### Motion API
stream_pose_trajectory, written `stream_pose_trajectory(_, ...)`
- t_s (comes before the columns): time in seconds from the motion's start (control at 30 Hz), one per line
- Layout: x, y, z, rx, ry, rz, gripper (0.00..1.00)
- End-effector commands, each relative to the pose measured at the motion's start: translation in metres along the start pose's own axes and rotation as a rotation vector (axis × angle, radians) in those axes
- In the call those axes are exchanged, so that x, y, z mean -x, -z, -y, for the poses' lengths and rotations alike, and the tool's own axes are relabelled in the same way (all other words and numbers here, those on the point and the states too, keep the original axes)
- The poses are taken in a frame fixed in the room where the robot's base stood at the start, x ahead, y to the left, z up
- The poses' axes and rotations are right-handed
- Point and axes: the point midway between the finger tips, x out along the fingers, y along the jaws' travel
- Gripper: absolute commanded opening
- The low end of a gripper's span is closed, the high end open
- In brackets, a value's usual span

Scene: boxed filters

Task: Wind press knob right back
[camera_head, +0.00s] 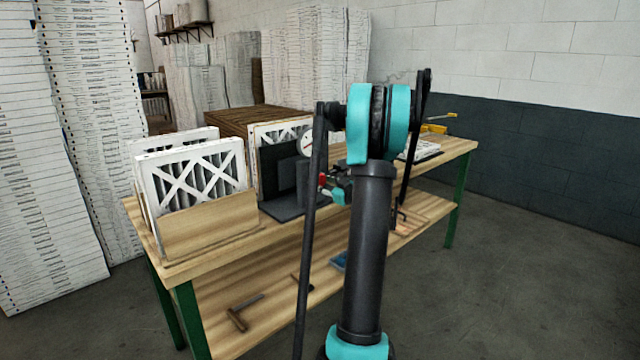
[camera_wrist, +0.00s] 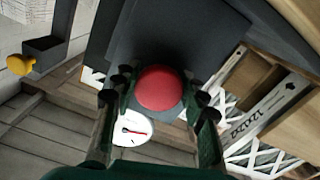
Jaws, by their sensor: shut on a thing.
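The press (camera_head: 283,180) is a dark upright plate on a dark base on the workbench, with a white round gauge (camera_head: 306,145) near its top. Its red knob (camera_wrist: 159,89) fills the middle of the wrist view, between my two fingers. A bit of red also shows beside the press in the head view (camera_head: 322,179). My gripper (camera_wrist: 158,96) is shut on the red knob. The gauge also shows in the wrist view (camera_wrist: 132,127), with a red needle. In the head view my own arm hides part of the press and most of my gripper.
White boxed filters (camera_head: 195,177) stand in a wooden holder on the left of the workbench (camera_head: 445,155). A wooden crate stands behind. A yellow tool (camera_head: 435,129) lies at the far right. A hammer (camera_head: 238,318) lies on the lower shelf. Floor to the right is clear.

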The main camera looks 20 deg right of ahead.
Motion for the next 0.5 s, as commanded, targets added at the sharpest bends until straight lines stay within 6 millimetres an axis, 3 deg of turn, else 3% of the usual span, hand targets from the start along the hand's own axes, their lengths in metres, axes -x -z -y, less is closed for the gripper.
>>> stream_pose_trajectory(0.5,0.0006,0.0,-0.0015,0.487,0.002,0.001,0.14)
